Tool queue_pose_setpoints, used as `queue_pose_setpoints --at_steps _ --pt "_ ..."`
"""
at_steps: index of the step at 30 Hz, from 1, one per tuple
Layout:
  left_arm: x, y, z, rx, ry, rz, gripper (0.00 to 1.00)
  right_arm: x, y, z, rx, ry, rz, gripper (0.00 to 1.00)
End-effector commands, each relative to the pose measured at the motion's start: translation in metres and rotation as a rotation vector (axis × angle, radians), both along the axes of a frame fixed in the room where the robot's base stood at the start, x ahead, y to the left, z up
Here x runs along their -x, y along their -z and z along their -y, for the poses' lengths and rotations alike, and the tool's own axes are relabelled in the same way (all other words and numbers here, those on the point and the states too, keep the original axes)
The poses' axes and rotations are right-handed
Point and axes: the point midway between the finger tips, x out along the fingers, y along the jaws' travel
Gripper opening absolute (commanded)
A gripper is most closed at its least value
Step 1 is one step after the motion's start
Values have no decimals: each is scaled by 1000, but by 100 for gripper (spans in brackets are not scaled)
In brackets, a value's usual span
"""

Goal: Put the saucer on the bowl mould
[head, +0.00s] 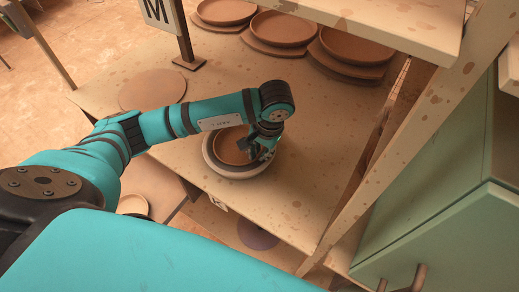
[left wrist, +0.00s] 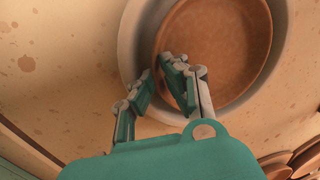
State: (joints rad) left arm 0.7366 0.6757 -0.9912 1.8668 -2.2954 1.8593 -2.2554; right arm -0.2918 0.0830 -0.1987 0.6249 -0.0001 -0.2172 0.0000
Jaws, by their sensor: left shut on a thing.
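The saucer is a round brown clay dish (head: 228,146), within the outline of the pale ring-shaped bowl mould (head: 236,174) on the table. In the left wrist view the saucer (left wrist: 222,50) covers most of the mould, and the mould's pale rim (left wrist: 130,45) shows around its left side. My left gripper (head: 262,150) is at the saucer's right side in the head view. Its fingers (left wrist: 176,82) are shut on the saucer's near edge in the wrist view. I cannot tell whether the saucer rests on the mould or is just above it. My right gripper is not in view.
Several brown dishes on boards (head: 283,28) stand at the back of the table (head: 305,180). A flat brown disc (head: 152,90) lies at the left, near a sign post (head: 183,35). A wooden upright (head: 410,135) and a green cabinet (head: 450,200) bound the right side.

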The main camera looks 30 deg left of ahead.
Motion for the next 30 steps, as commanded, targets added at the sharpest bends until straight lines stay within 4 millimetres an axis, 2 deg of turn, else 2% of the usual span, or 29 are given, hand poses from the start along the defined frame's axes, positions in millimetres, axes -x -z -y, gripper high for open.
queue_pose_setpoints --at_steps 1,9,10,12,22,26,30 --pt "0 3 0 2 -1 -2 0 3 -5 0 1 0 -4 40" --pt "0 10 0 1 0 2 0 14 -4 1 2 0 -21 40" --pt "0 11 0 1 0 1 12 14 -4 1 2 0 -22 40" --pt "0 11 1 1 1 0 18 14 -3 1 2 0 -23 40" --pt "0 9 2 2 2 1 18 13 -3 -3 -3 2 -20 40" --pt "-1 -3 4 3 1 5 18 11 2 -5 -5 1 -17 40" --pt "-2 -29 9 3 3 10 18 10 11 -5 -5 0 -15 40"
